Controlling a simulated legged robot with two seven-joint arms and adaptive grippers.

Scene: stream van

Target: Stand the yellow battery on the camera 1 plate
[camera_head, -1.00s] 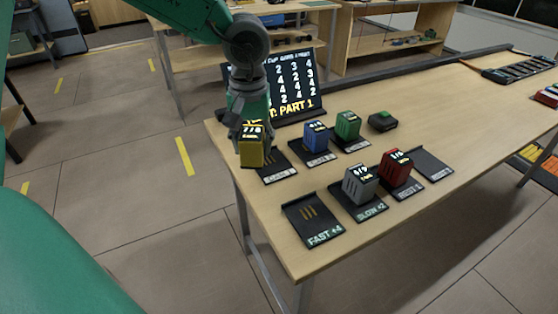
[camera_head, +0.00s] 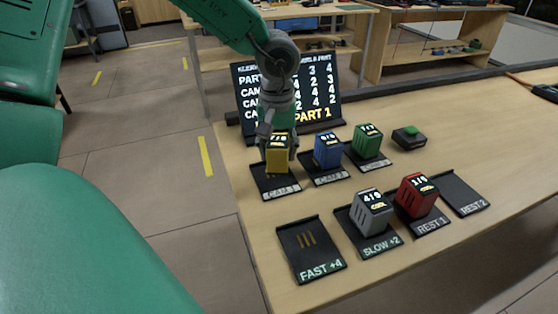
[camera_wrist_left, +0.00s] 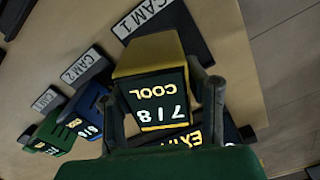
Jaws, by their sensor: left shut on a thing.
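The yellow battery (camera_head: 278,157) is upright between the fingers of my left gripper (camera_head: 280,146), which is shut on it. Its dark top reads 7/8 and COOL in the left wrist view (camera_wrist_left: 156,98). It is over the back part of the black CAM 1 plate (camera_head: 272,192), whose front strip and label are bare. I cannot tell whether its base touches the plate. The CAM 1 label end also shows in the left wrist view (camera_wrist_left: 190,30), beyond the battery. My right gripper is not in view.
A blue battery (camera_head: 327,151) and a green battery (camera_head: 367,142) stand on plates to the right. A grey battery (camera_head: 371,212) stands on SLOW +2 and a red one (camera_head: 416,195) on REST 1. FAST +4 (camera_head: 312,255) and REST 2 (camera_head: 465,195) are empty. A sign (camera_head: 318,95) stands behind.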

